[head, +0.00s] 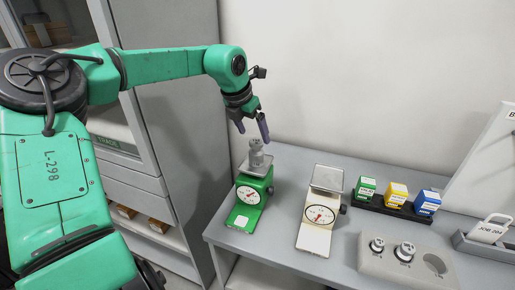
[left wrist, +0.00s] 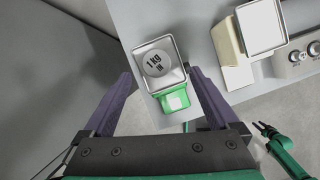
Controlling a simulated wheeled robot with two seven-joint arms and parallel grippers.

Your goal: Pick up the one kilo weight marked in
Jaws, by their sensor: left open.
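The grey one kilo weight (head: 257,154) stands upright on the pan of the green scale (head: 249,197). In the left wrist view its round top (left wrist: 157,63) reads "1 KG" and "IN". My left gripper (head: 250,128) is open and empty, just above the weight and tilted down. In the left wrist view its two purple fingers (left wrist: 163,95) lie to either side of the scale, with the weight ahead between them. My right gripper (left wrist: 262,136) shows small at the lower right of the left wrist view, its fingers seemingly apart and empty.
A cream scale (head: 318,212) with an empty pan stands to the right. A grey block (head: 385,263) holds two weights and an empty hollow. Green, yellow and blue boxes (head: 397,194) sit in a black rack behind. A cabinet (head: 170,100) stands left of the table.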

